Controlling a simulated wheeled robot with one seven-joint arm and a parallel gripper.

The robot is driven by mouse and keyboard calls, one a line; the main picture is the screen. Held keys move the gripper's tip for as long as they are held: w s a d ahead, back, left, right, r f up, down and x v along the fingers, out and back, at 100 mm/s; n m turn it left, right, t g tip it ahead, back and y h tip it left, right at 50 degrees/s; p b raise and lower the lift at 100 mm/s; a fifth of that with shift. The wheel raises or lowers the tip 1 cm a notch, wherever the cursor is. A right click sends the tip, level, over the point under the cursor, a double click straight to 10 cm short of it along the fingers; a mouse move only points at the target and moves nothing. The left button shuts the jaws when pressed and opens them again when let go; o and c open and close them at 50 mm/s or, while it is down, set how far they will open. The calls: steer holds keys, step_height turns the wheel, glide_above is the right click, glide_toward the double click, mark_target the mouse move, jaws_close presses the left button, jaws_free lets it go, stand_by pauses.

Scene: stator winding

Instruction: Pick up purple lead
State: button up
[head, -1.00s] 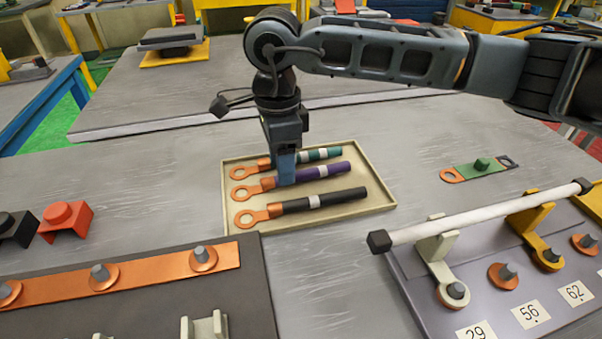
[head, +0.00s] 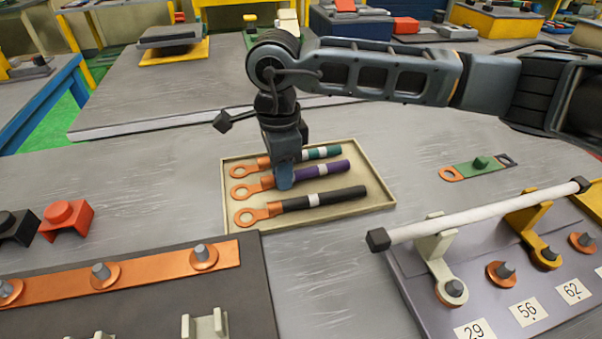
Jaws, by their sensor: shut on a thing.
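The purple lead (head: 324,171) lies in the beige tray (head: 372,204), between two other leads. It has a copper ring lug at its left end and a white band. My gripper (head: 284,183) points down over the tray and is shut on the purple lead, near where the copper sleeve meets the purple part. The fingers hide that stretch of the lead. Whether the lead is lifted off the tray floor cannot be told; it looks level.
A green lead (head: 331,152) lies behind and a black lead (head: 341,196) in front, both close to my gripper. A copper bar with studs (head: 150,267) is at front left. A white rod (head: 480,214) spans a rack at right.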

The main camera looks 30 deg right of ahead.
steer(key=shift+r, duration=0.1)
jaws_close()
step_height(320, 180, up, 10)
steer(key=shift+b, duration=0.35)
stand_by(1.2)
